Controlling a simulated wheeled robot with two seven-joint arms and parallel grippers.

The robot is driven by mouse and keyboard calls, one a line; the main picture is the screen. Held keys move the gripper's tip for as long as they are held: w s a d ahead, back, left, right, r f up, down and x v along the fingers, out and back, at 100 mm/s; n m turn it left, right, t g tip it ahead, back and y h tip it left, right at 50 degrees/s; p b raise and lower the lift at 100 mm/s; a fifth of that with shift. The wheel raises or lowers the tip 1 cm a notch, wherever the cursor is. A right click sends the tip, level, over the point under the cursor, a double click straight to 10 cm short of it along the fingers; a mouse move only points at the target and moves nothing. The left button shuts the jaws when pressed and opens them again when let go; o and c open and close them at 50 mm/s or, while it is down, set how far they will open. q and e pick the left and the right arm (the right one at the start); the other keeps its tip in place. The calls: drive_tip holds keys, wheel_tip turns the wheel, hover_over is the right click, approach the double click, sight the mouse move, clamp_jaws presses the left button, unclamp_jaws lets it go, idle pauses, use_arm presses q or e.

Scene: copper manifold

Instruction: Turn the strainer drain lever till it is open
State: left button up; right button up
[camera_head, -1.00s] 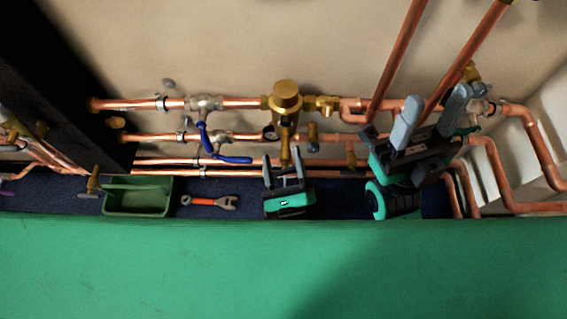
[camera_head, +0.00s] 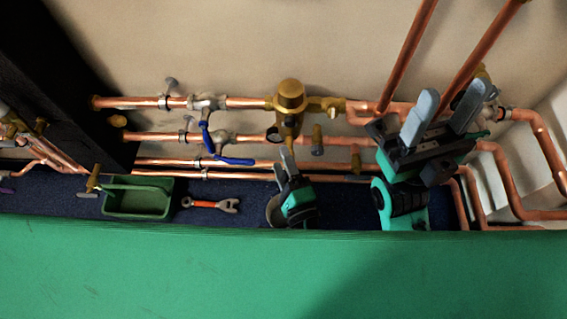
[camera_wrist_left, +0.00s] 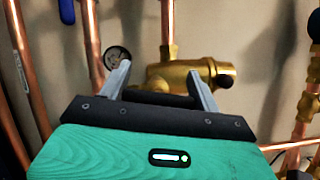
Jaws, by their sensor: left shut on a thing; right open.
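The brass strainer (camera_head: 290,98) sits on the upper copper pipe in the middle of the head view. Its brass body also shows in the left wrist view (camera_wrist_left: 182,76). My left gripper (camera_head: 286,160) is just below the strainer's lower end, tilted. In the left wrist view its fingertips (camera_wrist_left: 157,72) stand either side of the strainer's low part, with a gap between them. It is shut on the drain lever, which is mostly hidden between the fingers. My right gripper (camera_head: 444,108) is open and empty at the right, in front of the pipes.
Valves with blue levers (camera_head: 228,159) sit on the pipes to the left. A green tray (camera_head: 140,209) and an orange-handled wrench (camera_head: 211,204) lie on the dark blue shelf. A round gauge (camera_wrist_left: 117,57) is close to the left fingers. A green surface (camera_head: 200,270) fills the foreground.

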sight(288, 178)
use_arm(q)
drive_tip(key=shift+f+n, duration=0.1)
drive_tip(key=shift+n, duration=0.3)
drive_tip(key=o, duration=1)
drive_tip(key=shift+p+v, duration=0.65)
drive_tip(key=shift+v, duration=3.15)
drive_tip(key=shift+c, duration=0.5)
